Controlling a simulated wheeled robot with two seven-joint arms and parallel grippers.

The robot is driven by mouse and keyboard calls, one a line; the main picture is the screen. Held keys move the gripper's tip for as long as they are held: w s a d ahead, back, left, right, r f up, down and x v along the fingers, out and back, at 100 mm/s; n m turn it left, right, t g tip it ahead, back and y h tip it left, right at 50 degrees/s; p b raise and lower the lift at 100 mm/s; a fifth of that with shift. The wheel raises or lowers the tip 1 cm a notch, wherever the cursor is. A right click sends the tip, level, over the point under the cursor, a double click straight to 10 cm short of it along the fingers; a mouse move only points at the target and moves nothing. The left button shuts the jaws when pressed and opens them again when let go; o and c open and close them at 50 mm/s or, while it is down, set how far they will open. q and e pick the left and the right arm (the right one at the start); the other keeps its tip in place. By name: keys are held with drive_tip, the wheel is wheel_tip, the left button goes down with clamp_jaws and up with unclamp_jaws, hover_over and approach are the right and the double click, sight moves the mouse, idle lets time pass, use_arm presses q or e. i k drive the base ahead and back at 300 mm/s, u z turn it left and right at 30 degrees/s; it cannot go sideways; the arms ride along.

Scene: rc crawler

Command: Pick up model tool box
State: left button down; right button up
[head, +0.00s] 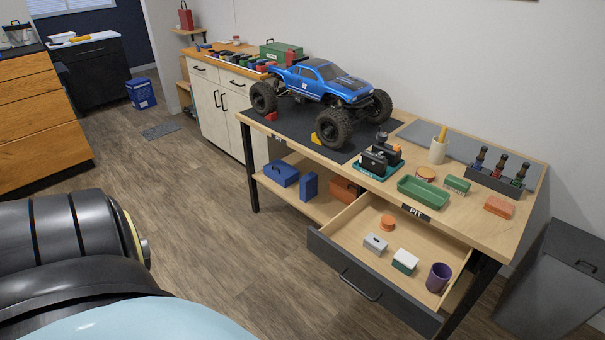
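No object is labelled as the model tool box, and I cannot tell for sure which one it is. A small light grey box (376,243) with a handle-like top lies in the open drawer (345,240) of the workbench. A green box (281,50) with a dark handle stands on the far cabinet. A blue box (281,173) sits on the shelf under the bench. Neither of my grippers is in view.
A blue truck (318,78) stands on the bench's dark mat. The drawer also holds an orange round piece (387,223), a white-and-green box (405,261) and a purple cup (438,277). A grey bin (555,275) stands at the right. The floor before the bench is clear.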

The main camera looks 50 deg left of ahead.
sight(373, 243)
drive_tip(key=u, duration=1.25)
drive_tip(key=i, duration=0.25)
